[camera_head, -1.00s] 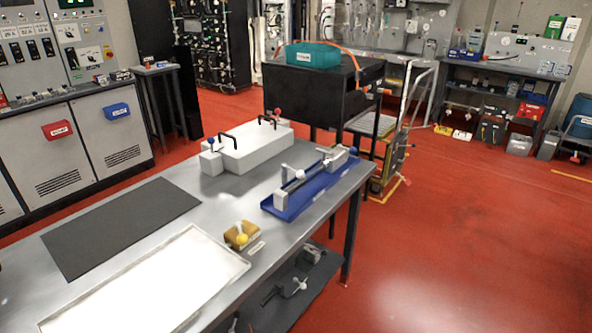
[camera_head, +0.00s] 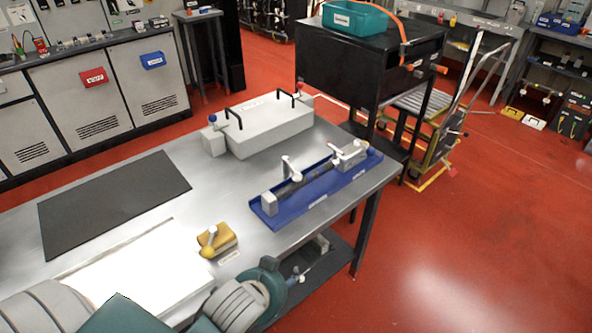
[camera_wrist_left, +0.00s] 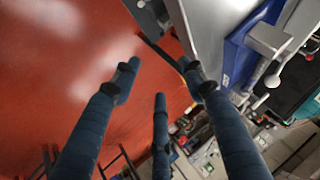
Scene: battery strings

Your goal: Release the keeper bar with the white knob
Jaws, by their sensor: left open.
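A blue tray (camera_head: 275,213) lies on the table's right side and bears a long grey rail with end blocks. Light levers stand on it; a white knob (camera_head: 333,147) is near the far block, and another pale lever (camera_head: 289,166) is near the middle. I cannot tell clearly which part is the keeper bar. In the left wrist view the blue tray (camera_wrist_left: 234,55) is at the upper right, with a white knob (camera_wrist_left: 272,81) beside it. My left gripper (camera_wrist_left: 159,82) is open and empty, its fingers apart from the tray. My right gripper is not in view.
A tan block with a yellow knob (camera_head: 207,252) sits near the front. A white box with black handles (camera_head: 270,128) stands behind the tray, a blue knob at its left. A dark mat (camera_head: 110,205) and white tray (camera_head: 130,275) lie left. A black stand (camera_head: 350,60) is behind.

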